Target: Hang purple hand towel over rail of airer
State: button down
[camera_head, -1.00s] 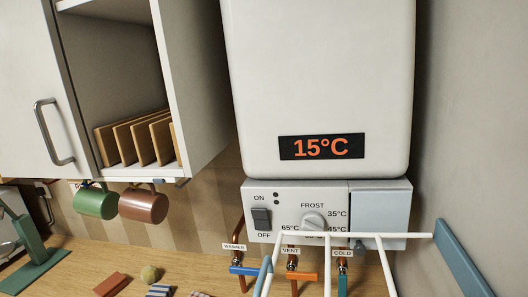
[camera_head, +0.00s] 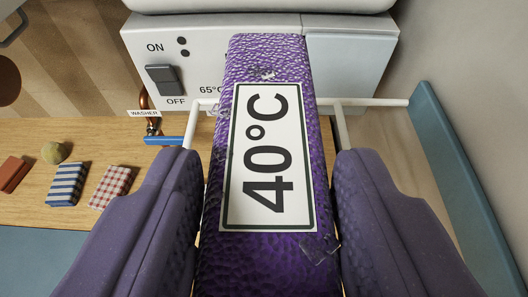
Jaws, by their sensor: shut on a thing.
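The purple hand towel (camera_head: 262,60) has a bumpy texture and a white label reading 40°C. It fills the middle of the view as a long strip. My gripper (camera_head: 268,160), with two dark purple fingers, is shut on the towel, one finger on each side. The airer has a white top rail (camera_head: 375,102) and a blue end panel (camera_head: 450,170) at the right. The towel's far part crosses in front of the rail in the picture and hides its middle. I cannot tell whether the towel touches the rail.
Behind the airer is a white control box (camera_head: 350,75) with a rocker switch (camera_head: 163,80). A blue valve handle (camera_head: 163,140) is left of the towel. A striped folded cloth (camera_head: 66,184), a checked one (camera_head: 112,186) and a ball (camera_head: 54,152) lie on the wooden counter. A wall closes the right side.

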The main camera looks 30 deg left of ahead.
jog(key=shift+f+b, duration=5.05)
jog(key=shift+f, duration=1.75)
jog(key=shift+c, duration=2.1)
grip_release()
